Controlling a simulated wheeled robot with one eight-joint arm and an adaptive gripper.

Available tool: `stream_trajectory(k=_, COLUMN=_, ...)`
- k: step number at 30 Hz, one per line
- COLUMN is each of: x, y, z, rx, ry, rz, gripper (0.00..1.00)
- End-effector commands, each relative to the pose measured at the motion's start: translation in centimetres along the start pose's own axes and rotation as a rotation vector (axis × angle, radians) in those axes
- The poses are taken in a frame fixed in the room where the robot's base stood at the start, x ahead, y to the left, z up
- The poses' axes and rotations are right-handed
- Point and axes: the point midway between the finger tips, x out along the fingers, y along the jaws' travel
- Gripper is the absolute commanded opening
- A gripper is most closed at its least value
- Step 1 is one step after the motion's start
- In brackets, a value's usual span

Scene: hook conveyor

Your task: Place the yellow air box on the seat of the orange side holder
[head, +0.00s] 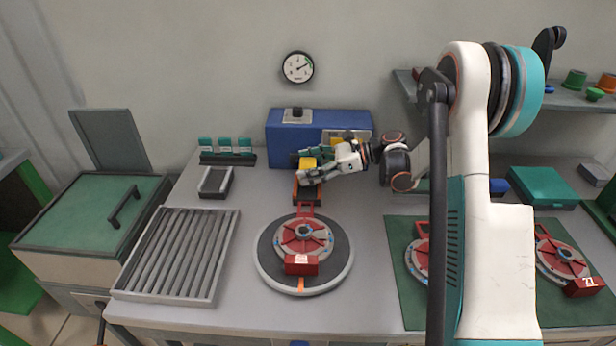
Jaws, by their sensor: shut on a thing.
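The yellow air box (308,163) shows as a small patch of yellow at my gripper, in front of the blue machine. My gripper (314,166) reaches in from the right and is shut on it. The fingers cover part of the box. The orange side holder (303,192) stands right below the box in the picture, behind the round turntable. Its seat is partly hidden by my gripper. I cannot tell whether the box touches the seat or is held just above it.
The turntable (340,272) bears a red hook part (303,236) in front of the holder. A blue machine (290,132) stands close behind my gripper. A slatted tray (177,256) lies left. A green mat (505,312) with more red parts lies right, partly behind my arm.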

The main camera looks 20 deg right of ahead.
Motion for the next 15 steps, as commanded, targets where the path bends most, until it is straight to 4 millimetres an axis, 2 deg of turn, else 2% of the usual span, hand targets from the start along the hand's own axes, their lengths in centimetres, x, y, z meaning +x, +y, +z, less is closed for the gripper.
stream_trajectory(k=1, x=0.3, y=0.0, z=-1.0, rx=0.000, ry=0.000, rz=0.000, gripper=0.41)
stream_trajectory(k=5, x=0.8, y=0.0, z=-2.7, rx=0.000, ry=0.000, rz=0.000, gripper=0.41)
stream_trajectory(k=15, x=0.9, y=0.0, z=-3.0, rx=0.000, ry=0.000, rz=0.000, gripper=0.41)
